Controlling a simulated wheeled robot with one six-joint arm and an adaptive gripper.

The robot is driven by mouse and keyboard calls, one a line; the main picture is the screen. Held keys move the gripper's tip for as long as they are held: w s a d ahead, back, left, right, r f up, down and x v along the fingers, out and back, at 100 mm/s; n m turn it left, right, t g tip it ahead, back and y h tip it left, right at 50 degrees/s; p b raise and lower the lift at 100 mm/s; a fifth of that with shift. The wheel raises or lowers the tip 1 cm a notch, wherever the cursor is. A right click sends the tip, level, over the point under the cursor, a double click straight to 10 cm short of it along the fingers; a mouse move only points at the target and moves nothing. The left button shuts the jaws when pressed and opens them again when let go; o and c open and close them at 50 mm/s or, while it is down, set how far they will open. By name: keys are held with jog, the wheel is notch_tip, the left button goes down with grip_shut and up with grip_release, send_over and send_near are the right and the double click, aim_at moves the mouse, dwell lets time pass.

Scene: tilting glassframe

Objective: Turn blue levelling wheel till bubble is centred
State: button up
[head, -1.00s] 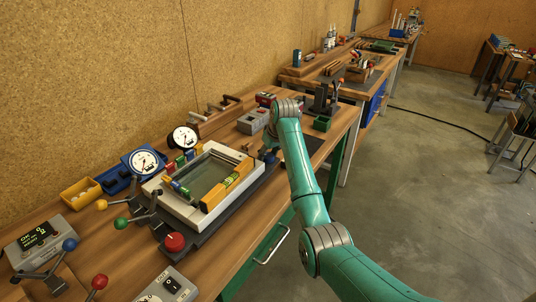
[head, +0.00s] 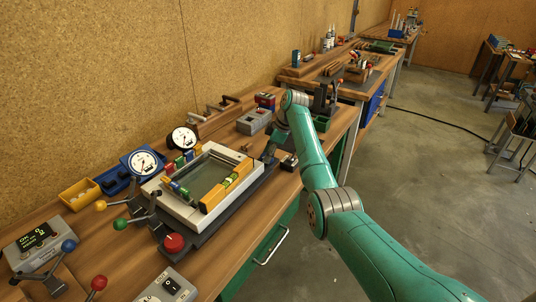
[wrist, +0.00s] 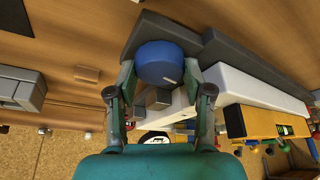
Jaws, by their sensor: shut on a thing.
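The blue levelling wheel (wrist: 160,62) sits between the two fingers of my gripper (wrist: 160,72) in the wrist view. The fingers are shut on its sides. A pale mark shows on its face. In the head view my gripper (head: 269,151) is at the far right corner of the white glass frame (head: 159,190), and the wheel is largely hidden there. A yellow spirit level (head: 226,188) lies along the frame's right side; it also shows in the wrist view (wrist: 254,122). Its green vial (wrist: 285,130) is visible, but the bubble's position is too small to tell.
A red knob (head: 174,243) stands at the frame's near corner. Levers with coloured balls and two dials (head: 143,162) stand left of the frame. A grey box (head: 253,121) lies beyond it. Open floor is at the right of the bench.

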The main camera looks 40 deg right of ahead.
jog(key=shift+n+g+y, duration=0.4)
jog(key=shift+n+g, duration=0.4)
jog(key=shift+n, duration=1.4)
jog(key=o, duration=1.2)
jog(key=shift+c, duration=0.2)
jog(key=v, duration=1.2)
jog(key=shift+f, duration=0.1)
